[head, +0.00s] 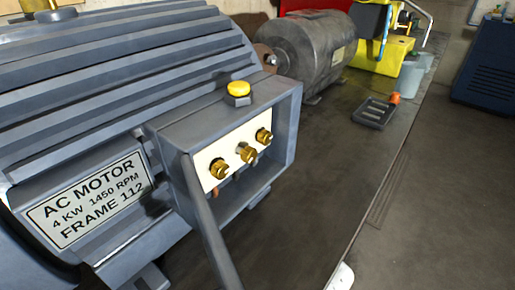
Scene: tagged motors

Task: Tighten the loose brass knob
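A large grey finned motor fills the left, with a plate (90,198) reading AC MOTOR, 4 KW 1450 RPM, FRAME 112. On its side is an open grey terminal box (285,137) with a cream panel (234,146) inside. Three brass knobs sit in a row on the panel: a left one (219,169), a middle one (247,153) and a right one (264,136). The middle knob appears to stand out further from the panel than the others. Copper-coloured ends show below the panel. My gripper is not in view.
A yellow-capped fitting (238,90) stands on top of the box. A long grey panel (212,225) slants down in front of its left edge. A second motor (312,50), a dark tray (374,112) and a yellow object (398,50) lie behind. The bench (320,180) right of the box is clear.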

